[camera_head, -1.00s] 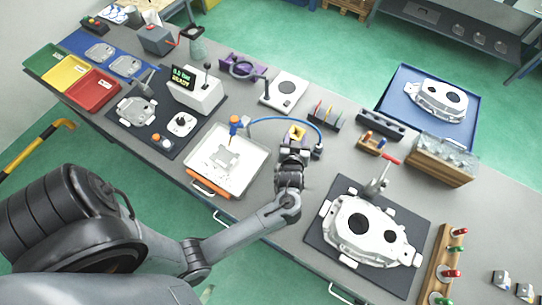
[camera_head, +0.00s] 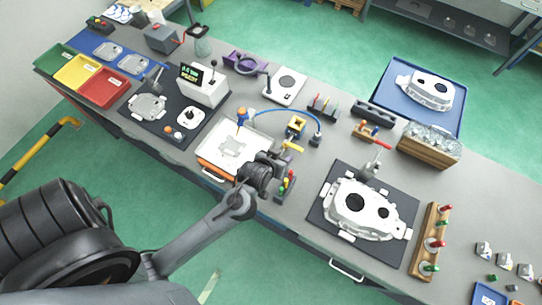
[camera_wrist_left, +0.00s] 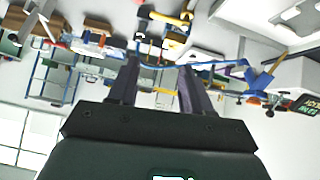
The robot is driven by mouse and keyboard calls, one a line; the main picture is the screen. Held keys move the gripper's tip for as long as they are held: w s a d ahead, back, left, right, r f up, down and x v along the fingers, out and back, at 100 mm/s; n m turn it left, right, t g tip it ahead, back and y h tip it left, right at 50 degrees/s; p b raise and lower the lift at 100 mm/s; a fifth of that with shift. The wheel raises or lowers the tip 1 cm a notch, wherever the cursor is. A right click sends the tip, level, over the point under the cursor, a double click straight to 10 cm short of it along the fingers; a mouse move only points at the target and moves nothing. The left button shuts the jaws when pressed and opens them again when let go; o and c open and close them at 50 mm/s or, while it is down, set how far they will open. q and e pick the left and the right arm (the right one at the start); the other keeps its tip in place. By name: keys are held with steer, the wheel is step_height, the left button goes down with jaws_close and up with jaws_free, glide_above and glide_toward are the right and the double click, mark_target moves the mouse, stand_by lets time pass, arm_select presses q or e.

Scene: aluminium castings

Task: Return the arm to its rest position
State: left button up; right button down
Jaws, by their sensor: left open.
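My left arm comes in from the lower left in the head view. Its dark left gripper (camera_head: 272,160) is over the front part of the grey bench, at the right edge of the white tray (camera_head: 205,152). In the left wrist view the gripper's two fingers (camera_wrist_left: 160,75) stand apart, with nothing held between them. A yellow and blue block (camera_head: 297,125) stands on the bench just beyond the gripper, apart from it. My right gripper is in neither view.
A casting sits on a dark mat (camera_head: 320,208) to the right. A small rack with coloured pieces (camera_head: 287,187) stands close to the gripper. A blue air hose (camera_head: 285,112) arcs behind. Green floor (camera_head: 255,260) is open in front of the bench.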

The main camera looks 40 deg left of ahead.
arm_select(q)
steer(key=shift+s+r, duration=0.45)
steer(key=shift+s, duration=0.4)
